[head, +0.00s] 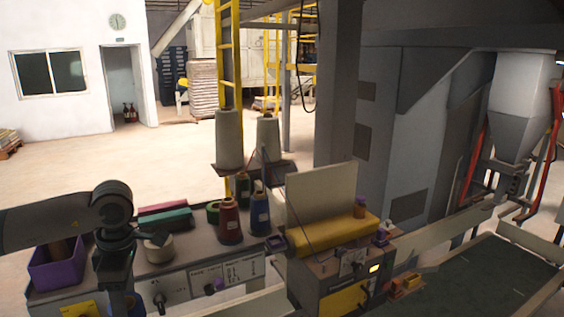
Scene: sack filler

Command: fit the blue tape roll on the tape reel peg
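A cream roll (158,248) lies on the bench just right of my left arm. A green ring-shaped roll (213,207) lies farther back, beside the red thread cone (229,222). A blue thread cone (260,216) stands right of the red one. My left gripper (122,298) points down at the front left of the bench. My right gripper is out of view.
A purple bin (55,268) with a brown item stands at the bench's left end. Red (162,209) and green (165,219) boxes lie behind the cream roll. A sewing machine (335,272) with a yellow top stands right, beside a dark conveyor (490,275).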

